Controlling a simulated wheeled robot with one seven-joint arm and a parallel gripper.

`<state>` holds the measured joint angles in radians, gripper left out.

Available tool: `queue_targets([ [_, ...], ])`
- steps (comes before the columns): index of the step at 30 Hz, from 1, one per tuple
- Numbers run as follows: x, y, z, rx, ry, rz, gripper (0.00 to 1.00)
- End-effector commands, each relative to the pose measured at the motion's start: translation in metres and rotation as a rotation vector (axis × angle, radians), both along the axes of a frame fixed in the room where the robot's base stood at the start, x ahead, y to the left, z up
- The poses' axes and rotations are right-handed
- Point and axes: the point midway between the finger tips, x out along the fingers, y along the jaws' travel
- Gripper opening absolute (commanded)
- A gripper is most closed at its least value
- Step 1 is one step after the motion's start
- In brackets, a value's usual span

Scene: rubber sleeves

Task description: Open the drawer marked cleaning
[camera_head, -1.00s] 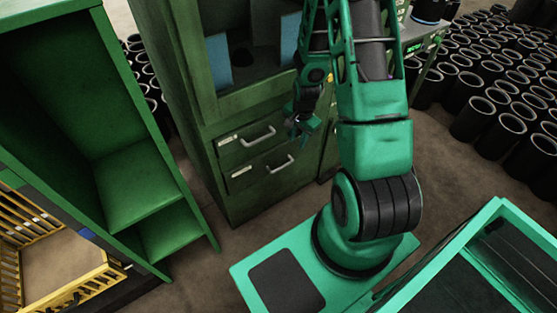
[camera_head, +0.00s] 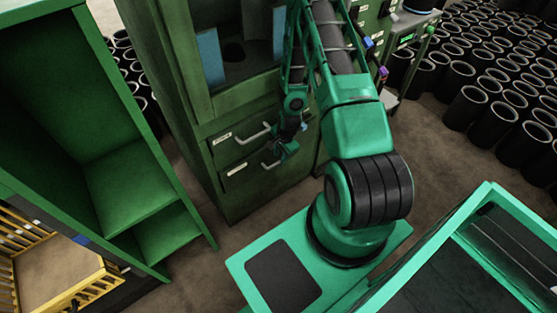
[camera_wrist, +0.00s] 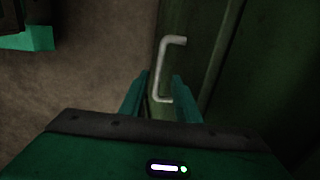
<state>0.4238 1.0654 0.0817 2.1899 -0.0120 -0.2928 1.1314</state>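The green cabinet (camera_head: 225,205) has two drawers, one above the other. The upper drawer (camera_head: 227,153) and the lower drawer (camera_head: 245,190) both look shut. Each has a pale label at its left end, too small to read, and a silver bar handle. My gripper (camera_head: 277,157) is in front of the lower drawer, at its handle (camera_head: 269,164), and hides part of it. In the wrist view my gripper (camera_wrist: 158,92) is open, with a silver handle (camera_wrist: 165,70) reaching between its two green fingers. I cannot tell whether the fingers touch it.
An open green shelf unit (camera_head: 125,195) stands left of the cabinet, with a yellow crate (camera_head: 85,290) at the lower left. Many black sleeves (camera_head: 468,108) stand on the floor at the right. Bare floor (camera_head: 200,265) lies in front of the cabinet.

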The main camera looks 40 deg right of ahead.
Motion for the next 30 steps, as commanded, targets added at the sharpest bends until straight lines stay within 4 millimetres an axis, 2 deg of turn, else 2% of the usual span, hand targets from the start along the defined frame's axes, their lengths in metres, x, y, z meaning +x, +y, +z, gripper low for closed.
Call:
queue_targets([
  [3,0.002,0.001,-0.017,0.001,0.002,0.0,0.29],
  [7,0.005,0.001,-0.028,0.001,0.001,0.0,0.29],
  [19,0.006,0.0,-0.034,0.0,0.0,0.0,0.29],
  [20,0.006,0.0,-0.034,0.0,0.001,0.0,0.27],
  [23,0.006,0.0,-0.034,0.0,0.001,0.0,0.03],
  [24,0.006,0.0,-0.034,0.0,0.001,0.0,0.0],
  [30,0.006,0.0,-0.033,0.0,0.0,0.0,0.0],
])
